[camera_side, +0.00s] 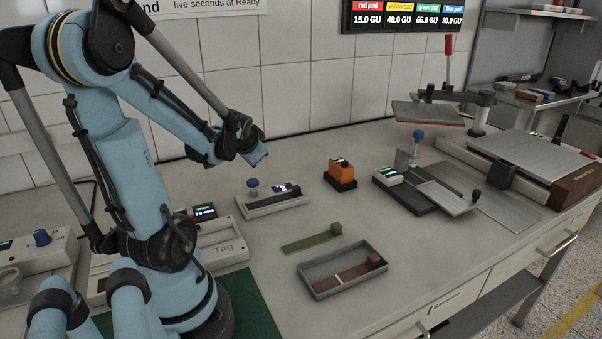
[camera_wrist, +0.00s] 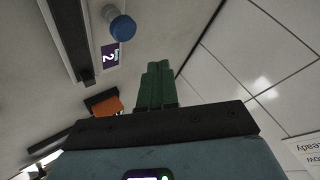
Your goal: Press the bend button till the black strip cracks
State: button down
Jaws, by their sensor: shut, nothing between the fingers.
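A low grey bench device (camera_side: 270,205) stands left of centre, with a blue-capped button (camera_side: 253,184) at its left end and a small display (camera_side: 286,188) reading 2. The button (camera_wrist: 122,27) and the display (camera_wrist: 110,55) also show at the top of the wrist view. A long dark strip-like part (camera_wrist: 68,38) runs along the device there; I cannot tell whether it is cracked. My gripper (camera_side: 264,159) is up in the air above and behind the device, apart from the button. Its green fingers (camera_wrist: 157,68) are shut and empty.
An orange block (camera_side: 341,173) stands right of the device. A green strip (camera_side: 311,238) lies in front, beside a grey tray (camera_side: 315,287) holding a brown strip. A Tag box (camera_side: 222,247) is at left.

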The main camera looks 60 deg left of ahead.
aim_at(253, 182)
jog(key=shift+f, duration=1.85)
jog(key=shift+f, duration=0.2)
dwell(0.6)
jog(key=shift+f, duration=0.25)
jog(key=shift+f, duration=0.85)
dwell(1.2)
jog(key=shift+r, duration=1.3)
jog(key=shift+r, duration=0.1)
jog(key=shift+r, duration=2.4)
